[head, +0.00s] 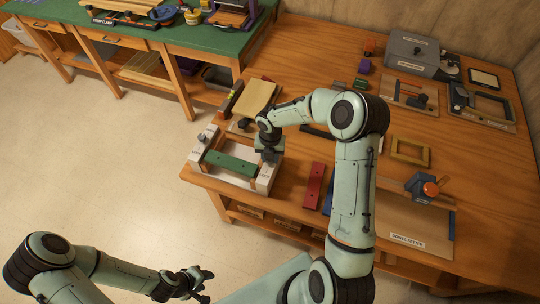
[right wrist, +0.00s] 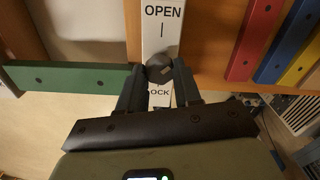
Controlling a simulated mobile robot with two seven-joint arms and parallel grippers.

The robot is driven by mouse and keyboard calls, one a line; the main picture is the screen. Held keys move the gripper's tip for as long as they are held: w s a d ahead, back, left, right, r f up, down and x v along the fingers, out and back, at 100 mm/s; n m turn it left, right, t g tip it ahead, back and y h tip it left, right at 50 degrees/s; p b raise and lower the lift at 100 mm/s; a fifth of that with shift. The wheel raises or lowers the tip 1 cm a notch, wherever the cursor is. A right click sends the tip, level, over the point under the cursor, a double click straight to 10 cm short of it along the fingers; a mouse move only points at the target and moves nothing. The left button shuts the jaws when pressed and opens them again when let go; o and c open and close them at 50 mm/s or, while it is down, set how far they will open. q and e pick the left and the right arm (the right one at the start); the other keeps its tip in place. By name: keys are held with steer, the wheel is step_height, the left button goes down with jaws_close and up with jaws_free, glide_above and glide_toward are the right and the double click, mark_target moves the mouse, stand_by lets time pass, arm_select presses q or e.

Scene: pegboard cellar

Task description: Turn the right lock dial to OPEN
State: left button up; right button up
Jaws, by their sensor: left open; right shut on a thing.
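The right lock dial (right wrist: 159,71) is a small dark knob on a white plate (right wrist: 162,40) in the right wrist view. The plate reads OPEN above it and LOCK, partly hidden, below. My right gripper (right wrist: 158,82) is shut on this dial, one finger on each side. I cannot tell which way the dial points. In the head view the right gripper (head: 268,154) is over the right white block (head: 266,177) of a frame with a green bar (head: 230,164). A second dial (head: 201,138) is on the left block. My left gripper (head: 197,284) is open and empty, off the table.
A red bar (head: 314,186) lies right of the frame, with blue and yellow bars (right wrist: 299,60) beside it. A tan board (head: 256,97) lies behind. A grey box (head: 415,52) and a yellow frame (head: 410,151) are further right. Open floor (head: 95,170) is to the left.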

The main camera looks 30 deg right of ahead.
steer(key=n, duration=0.4)
steer(key=shift+n, duration=2.5)
steer(key=o, duration=1)
steer(key=shift+o, duration=0.2)
step_height(320, 180, up, 14)
steer(key=shift+f, duration=0.25)
